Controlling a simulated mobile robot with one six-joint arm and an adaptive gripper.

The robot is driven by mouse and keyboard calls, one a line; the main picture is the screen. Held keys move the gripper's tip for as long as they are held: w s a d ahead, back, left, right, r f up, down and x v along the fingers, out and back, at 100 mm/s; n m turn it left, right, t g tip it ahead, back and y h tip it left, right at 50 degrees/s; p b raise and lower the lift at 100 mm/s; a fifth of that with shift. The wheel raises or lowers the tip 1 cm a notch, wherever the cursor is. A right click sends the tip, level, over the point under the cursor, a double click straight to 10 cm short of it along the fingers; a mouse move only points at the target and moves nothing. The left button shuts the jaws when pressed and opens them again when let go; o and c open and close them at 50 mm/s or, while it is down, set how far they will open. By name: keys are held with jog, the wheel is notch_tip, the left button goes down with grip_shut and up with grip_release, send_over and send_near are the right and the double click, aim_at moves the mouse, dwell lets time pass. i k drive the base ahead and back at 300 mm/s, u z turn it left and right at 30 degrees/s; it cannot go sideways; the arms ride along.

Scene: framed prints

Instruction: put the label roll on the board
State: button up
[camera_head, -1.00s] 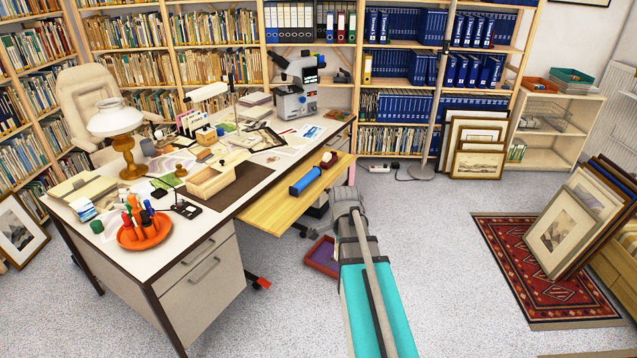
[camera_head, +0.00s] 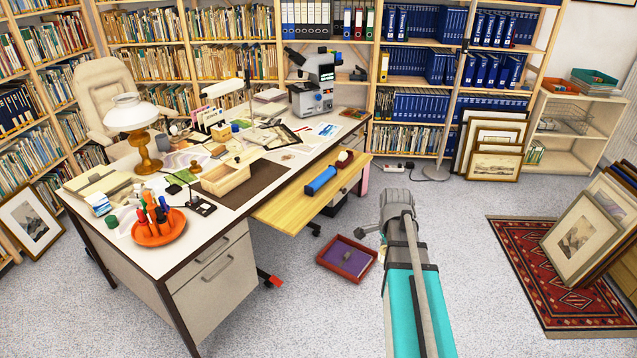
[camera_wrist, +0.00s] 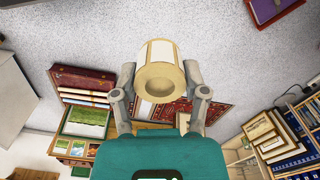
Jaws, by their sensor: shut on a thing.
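The label roll (camera_wrist: 160,52) is a cream and white roll with a round hole in its end. In the wrist view it sits between the two fingers of my gripper (camera_wrist: 160,72), which is shut on it. The board (camera_head: 288,212) is a light wooden pull-out leaf at the desk's right side. My arm's end (camera_head: 396,204) is to the right of the board in the picture, apart from it.
A blue cylinder (camera_head: 321,180) and a small red-and-white item (camera_head: 345,157) lie toward the board's far end; its near part is bare. A red tray with purple lining (camera_head: 334,256) lies on the floor. Framed prints (camera_head: 580,240) lean over a red rug (camera_head: 520,255) at right.

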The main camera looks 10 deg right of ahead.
aim_at(295, 208)
jog(key=z, duration=0.1)
jog(key=i, duration=1)
jog(key=u, duration=0.1)
